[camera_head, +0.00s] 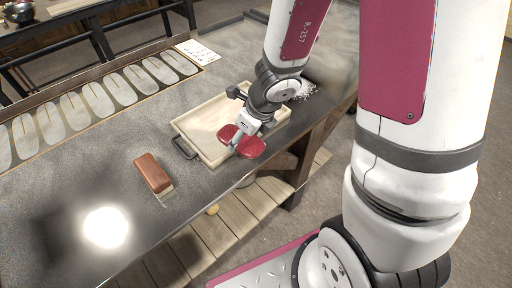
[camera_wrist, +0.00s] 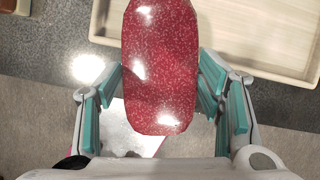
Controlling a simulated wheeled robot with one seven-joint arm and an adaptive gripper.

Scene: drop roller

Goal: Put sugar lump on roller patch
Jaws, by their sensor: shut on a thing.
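A red, speckled, glossy oblong lump, which I take as the sugar lump (camera_wrist: 160,65), is held between the teal finger pads of my gripper (camera_wrist: 162,92). In the head view the lump (camera_head: 250,147) sticks out on both sides of my gripper (camera_head: 240,138). It is above the front right part of a pale wooden tray (camera_head: 188,140), near the table's front edge. The wrist view shows the tray (camera_wrist: 210,60) beyond the lump. I cannot tell which surface is the roller patch.
Several pale oval slabs (camera_head: 97,100) lie in a row at the back left. A marked white card (camera_head: 197,52) is beside them. A reddish-brown block (camera_head: 152,172) lies left of the tray. White grains (camera_head: 303,88) lie to its right. The tabletop (camera_head: 60,190) at front left is clear.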

